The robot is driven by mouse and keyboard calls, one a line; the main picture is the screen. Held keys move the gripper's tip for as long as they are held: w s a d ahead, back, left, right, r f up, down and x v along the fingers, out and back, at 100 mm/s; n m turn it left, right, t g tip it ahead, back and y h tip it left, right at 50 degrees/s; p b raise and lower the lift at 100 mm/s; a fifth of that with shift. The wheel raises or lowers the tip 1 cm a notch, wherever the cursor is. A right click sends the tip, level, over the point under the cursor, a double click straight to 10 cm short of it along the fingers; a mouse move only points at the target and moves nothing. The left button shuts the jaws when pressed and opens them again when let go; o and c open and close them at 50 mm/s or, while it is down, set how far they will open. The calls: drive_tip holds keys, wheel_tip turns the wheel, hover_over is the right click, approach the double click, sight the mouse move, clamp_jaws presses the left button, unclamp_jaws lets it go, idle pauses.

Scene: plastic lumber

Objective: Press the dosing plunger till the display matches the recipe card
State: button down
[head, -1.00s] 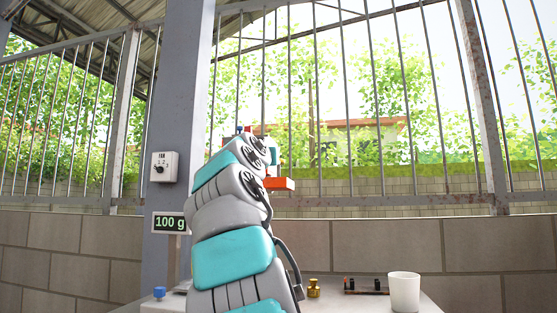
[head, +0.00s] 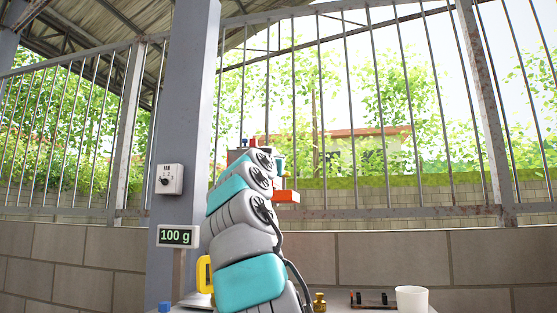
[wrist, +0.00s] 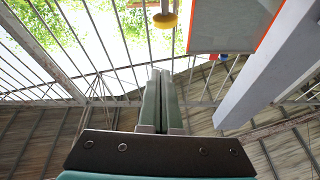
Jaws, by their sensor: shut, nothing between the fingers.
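The display (head: 177,236) reads "100 g" in green and stands on a post in front of the grey column. My gripper (wrist: 160,76) is shut and empty in the wrist view; in the head view my arm hides it. A yellow round knob on a stem (wrist: 165,20) hangs at the top of the wrist view, apart from my fingertips; I cannot tell if it is the dosing plunger. A grey panel with an orange edge (wrist: 233,25) is to its right. No recipe card can be made out.
A white cup (head: 412,299), a dark rack (head: 371,300), a brass weight (head: 319,303) and a blue knob (head: 165,307) are along the bottom. A yellow looped part (head: 204,273) shows left of my arm. A dial box (head: 170,179) is on the column. An orange block (head: 286,197) is partly behind my arm.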

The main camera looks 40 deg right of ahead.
wheel_tip(320, 180, up, 3)
drive_tip(key=p, duration=0.7)
hover_over(286, 177)
drive_tip(key=s+a, duration=0.1)
drive_tip(key=shift+s+a+f+b, duration=0.1)
drive_tip(key=shift+s+f+b, duration=0.1)
drive_tip(key=shift+f+b, duration=0.75)
drive_tip(key=shift+w+a+f+b, duration=0.1)
drive_tip(key=shift+f+b, duration=0.25)
drive_tip(key=shift+f, duration=0.2)
drive_tip(key=shift+w+a+f+b, duration=0.1)
drive_tip(key=shift+f+b, duration=0.25)
drive_tip(key=shift+f, duration=0.15)
wheel_tip(286, 177, down, 3)
drive_tip(key=b, duration=0.3)
drive_tip(key=shift+w+f+b, duration=0.1)
drive_tip(key=shift+b, duration=0.2)
drive_tip(key=shift+d, duration=0.1)
